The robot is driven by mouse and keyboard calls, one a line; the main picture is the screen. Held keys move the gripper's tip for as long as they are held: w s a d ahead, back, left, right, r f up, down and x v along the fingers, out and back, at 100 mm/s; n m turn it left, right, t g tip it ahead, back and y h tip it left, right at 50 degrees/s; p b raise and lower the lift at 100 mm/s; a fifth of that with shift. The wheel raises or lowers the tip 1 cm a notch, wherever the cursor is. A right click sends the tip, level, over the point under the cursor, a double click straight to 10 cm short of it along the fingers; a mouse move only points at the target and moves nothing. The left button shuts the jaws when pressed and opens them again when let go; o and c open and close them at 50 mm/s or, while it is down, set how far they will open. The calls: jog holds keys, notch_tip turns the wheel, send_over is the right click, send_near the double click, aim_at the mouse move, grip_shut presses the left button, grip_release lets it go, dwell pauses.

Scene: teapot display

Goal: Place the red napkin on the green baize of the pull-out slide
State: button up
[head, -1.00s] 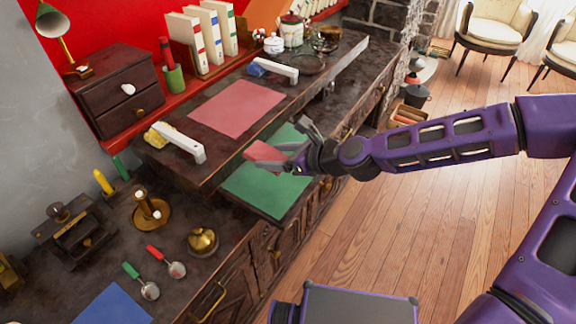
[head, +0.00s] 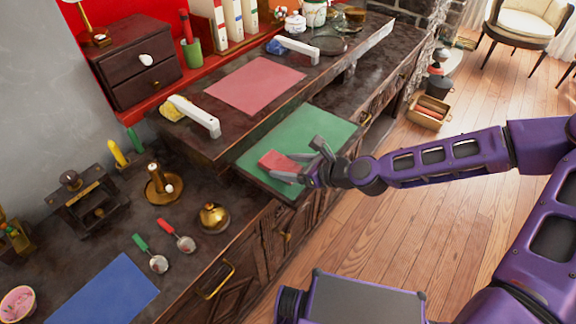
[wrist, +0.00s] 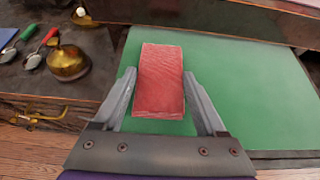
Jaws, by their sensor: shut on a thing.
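The red napkin (head: 275,160) is a small folded block held between the fingers of my gripper (head: 302,163). It also shows in the wrist view (wrist: 160,85), with one grey finger along each side. The green baize (head: 312,134) covers the pull-out slide (head: 262,185), which sticks out from under the raised counter. The napkin is over the left, near part of the baize; in the wrist view baize (wrist: 240,85) shows around it. I cannot tell for sure whether its underside touches the baize.
The raised counter (head: 222,135), with a pink mat (head: 255,85) and white handles, overhangs the slide's back edge. A brass bell (head: 214,218), two spoons and a blue mat (head: 105,290) lie on the lower counter to the left. The baize right of the napkin is clear.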

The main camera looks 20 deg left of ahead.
jog(key=shift+f, duration=0.15)
jog(key=o, duration=1.3)
jog(key=shift+r, duration=0.3)
jog(key=p+v, duration=0.2)
jog(key=v, duration=1)
jog(key=shift+p, duration=0.3)
jog(key=shift+f, duration=0.1)
